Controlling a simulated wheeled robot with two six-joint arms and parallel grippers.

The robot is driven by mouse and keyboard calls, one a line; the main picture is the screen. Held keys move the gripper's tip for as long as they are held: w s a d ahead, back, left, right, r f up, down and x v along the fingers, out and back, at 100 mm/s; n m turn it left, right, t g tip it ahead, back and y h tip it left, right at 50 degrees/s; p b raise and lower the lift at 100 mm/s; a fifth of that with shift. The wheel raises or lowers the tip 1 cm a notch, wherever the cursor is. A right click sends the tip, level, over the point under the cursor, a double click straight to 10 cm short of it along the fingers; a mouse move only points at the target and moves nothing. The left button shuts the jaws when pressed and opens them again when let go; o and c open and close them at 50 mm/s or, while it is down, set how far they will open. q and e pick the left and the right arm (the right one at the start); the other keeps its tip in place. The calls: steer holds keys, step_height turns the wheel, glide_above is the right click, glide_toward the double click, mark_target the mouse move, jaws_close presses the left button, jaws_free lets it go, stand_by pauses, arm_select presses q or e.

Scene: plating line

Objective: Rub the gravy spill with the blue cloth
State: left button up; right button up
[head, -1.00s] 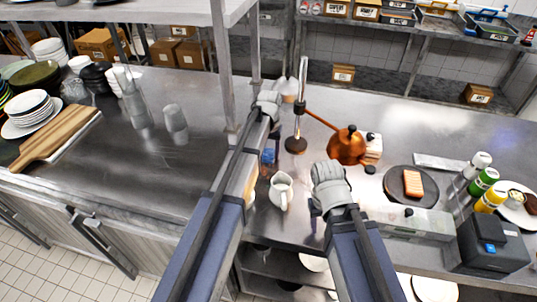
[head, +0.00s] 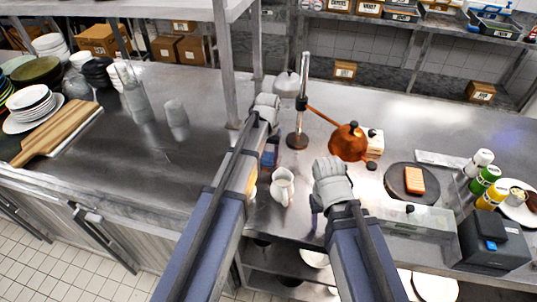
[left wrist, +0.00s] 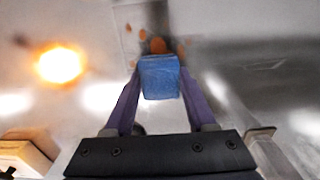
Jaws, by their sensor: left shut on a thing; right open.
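The blue cloth (left wrist: 160,78) is a small folded block between the purple fingers of my left gripper (left wrist: 160,88), which is shut on it. In the head view the cloth (head: 267,159) shows small below the grey hand of my left arm, left of the lamp stand. Orange-brown spots, which look like the gravy spill (left wrist: 158,46), lie on the steel counter just beyond the cloth in the left wrist view. Whether the cloth touches the counter or spill I cannot tell. In the head view I cannot make out the spill. My right gripper (head: 316,213) is open, right of the white jug.
The white jug (head: 283,187) stands close to both arms. A dark round board (head: 398,190) lies to the right. A shelf post (head: 231,80) rises behind my left arm. Counter left of centre is mostly clear.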

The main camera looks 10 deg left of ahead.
mark_target(262, 169)
arm_select(q)
steer(key=shift+s+f, duration=0.15)
steer(key=shift+s, duration=1.8)
arm_select(e)
steer(key=shift+f, duration=0.15)
arm_select(q)
steer(key=shift+s, duration=0.1)
steer(key=shift+s+a, duration=0.15)
steer(key=shift+s, duration=1.6)
steer(key=shift+a, duration=0.1)
steer(key=shift+a, duration=0.5)
arm_select(e)
steer(key=shift+s, duration=0.1)
arm_select(q)
steer(key=shift+w, duration=2.05)
steer(key=shift+w, duration=0.1)
